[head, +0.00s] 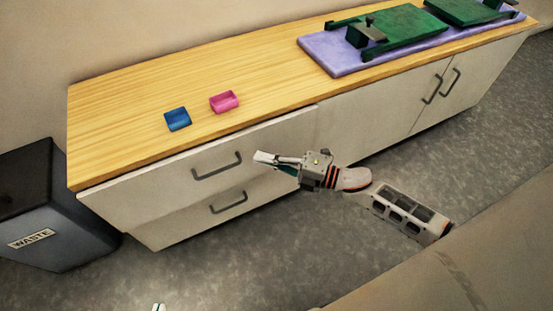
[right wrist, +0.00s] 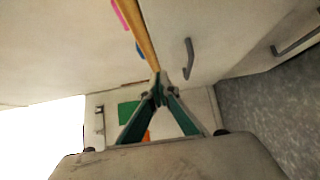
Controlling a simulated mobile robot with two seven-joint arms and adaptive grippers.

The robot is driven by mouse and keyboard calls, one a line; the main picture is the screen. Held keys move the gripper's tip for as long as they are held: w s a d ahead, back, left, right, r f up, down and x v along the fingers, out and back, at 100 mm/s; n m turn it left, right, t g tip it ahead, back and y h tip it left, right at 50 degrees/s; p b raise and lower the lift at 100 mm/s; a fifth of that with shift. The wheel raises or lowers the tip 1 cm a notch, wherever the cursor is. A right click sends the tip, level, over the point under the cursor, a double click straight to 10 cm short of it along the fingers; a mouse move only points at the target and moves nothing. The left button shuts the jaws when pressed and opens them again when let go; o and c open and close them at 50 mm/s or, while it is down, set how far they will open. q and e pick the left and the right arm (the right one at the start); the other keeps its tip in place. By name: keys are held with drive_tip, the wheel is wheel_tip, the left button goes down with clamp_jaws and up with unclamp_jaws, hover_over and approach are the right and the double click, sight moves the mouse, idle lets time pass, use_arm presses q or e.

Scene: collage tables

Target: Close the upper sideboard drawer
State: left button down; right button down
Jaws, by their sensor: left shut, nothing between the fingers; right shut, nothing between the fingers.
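The upper sideboard drawer (head: 150,189) has a pale front with a dark bar handle (head: 217,165). Its front seems to stand slightly proud of the lower drawer (head: 180,222). My right gripper (head: 262,158) is shut and empty, in front of the upper drawer to the right of its handle. In the right wrist view its teal fingers (right wrist: 158,90) meet at the tips close to the drawer front, near a handle (right wrist: 188,58); I cannot tell if they touch it. Only a pale tip of my left gripper (head: 159,307) shows at the bottom edge, away from the sideboard.
A dark waste bin (head: 60,210) stands at the left end.

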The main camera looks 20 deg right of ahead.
sight(231, 141)
drive_tip(key=w+a, duration=0.1)
drive_tip(key=w, duration=0.1)
drive_tip(key=w+a, duration=0.1)
drive_tip(key=w, duration=0.1)
drive_tip(key=w+a, duration=0.1)
drive_tip(key=shift+w+a+f+b, duration=0.1)
drive_tip(key=shift+w+f+b, duration=0.1)
drive_tip(key=shift+w+b, duration=0.2)
drive_tip(key=shift+w, duration=0.3)
drive_tip(key=shift+w+r, duration=0.15)
drive_tip(key=shift+w, duration=0.15)
use_arm(q)
drive_tip(key=shift+w+d+r+h, duration=0.3)
drive_tip(key=shift+w+d+r, duration=0.35)
drive_tip(key=shift+r, duration=0.05)
drive_tip(key=shift+f, duration=0.1)
